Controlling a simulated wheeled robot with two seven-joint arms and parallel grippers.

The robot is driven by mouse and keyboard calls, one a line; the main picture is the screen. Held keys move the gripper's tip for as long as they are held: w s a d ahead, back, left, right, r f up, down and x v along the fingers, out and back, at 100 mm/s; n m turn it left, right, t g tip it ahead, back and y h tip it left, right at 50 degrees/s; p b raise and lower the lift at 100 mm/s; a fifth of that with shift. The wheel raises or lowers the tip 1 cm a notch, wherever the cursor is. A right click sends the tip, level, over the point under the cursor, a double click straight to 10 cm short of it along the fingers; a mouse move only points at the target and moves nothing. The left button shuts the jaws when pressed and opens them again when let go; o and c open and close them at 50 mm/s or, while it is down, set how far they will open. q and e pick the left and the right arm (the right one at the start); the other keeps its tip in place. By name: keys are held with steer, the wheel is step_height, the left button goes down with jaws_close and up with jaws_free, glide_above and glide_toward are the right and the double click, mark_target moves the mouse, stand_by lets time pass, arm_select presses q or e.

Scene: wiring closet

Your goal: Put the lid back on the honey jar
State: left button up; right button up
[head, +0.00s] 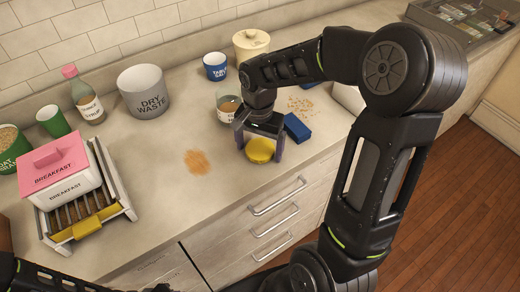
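A round yellow lid (260,151) is at the counter's front part, below my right gripper. My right gripper (259,148) points down, with one finger on each side of the lid. The fingers look very close to its rim, but I cannot tell whether they press on it or whether the lid is off the counter. An open glass jar (227,106) with amber contents and a white label stands just behind the gripper; its label is partly hidden, so I cannot read it as honey. My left arm shows at the lower left edge; its gripper is out of view.
A blue sponge-like block (297,127) lies right of the gripper, near crumbs (301,105). A blue cup (215,67), a cream canister (251,43) and a dry waste bin (144,92) stand behind. A brown smear (197,162) marks otherwise clear counter at left.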

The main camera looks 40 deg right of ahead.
mark_target(259, 150)
steer(key=c, duration=1.3)
steer(key=shift+o, duration=0.2)
step_height(259, 150, up, 10)
steer(key=b, duration=0.1)
